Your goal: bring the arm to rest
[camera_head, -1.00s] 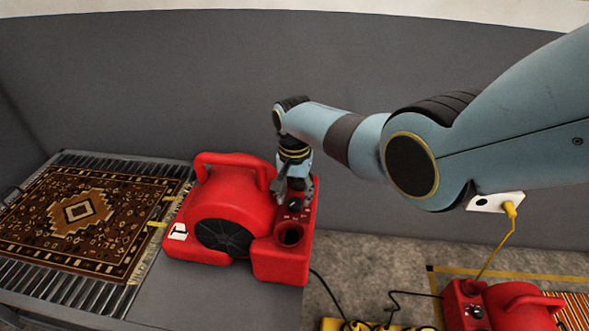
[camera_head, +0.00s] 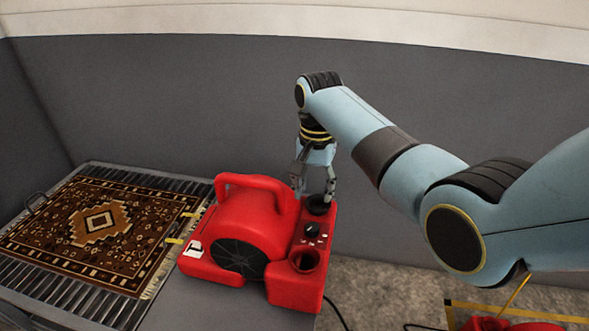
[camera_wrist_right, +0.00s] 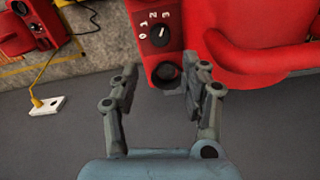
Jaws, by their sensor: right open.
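My right gripper (camera_head: 314,190) is open and empty. It points down just above the back of the control side of a red blower (camera_head: 255,215), behind its black dial (camera_head: 312,230). In the right wrist view the open fingers (camera_wrist_right: 165,85) stand on either side of a dark round opening (camera_wrist_right: 166,73), with the dial (camera_wrist_right: 160,36) beyond them. I cannot tell whether a fingertip touches the blower. My left gripper is not in view.
A patterned rug (camera_head: 100,222) lies on a slatted rack (camera_head: 60,285) at the left. A second red blower (camera_head: 510,324) is at the lower right, also seen in the wrist view (camera_wrist_right: 30,25). A white outlet plate (camera_wrist_right: 47,105) has a yellow plug. A grey wall (camera_head: 200,110) stands behind.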

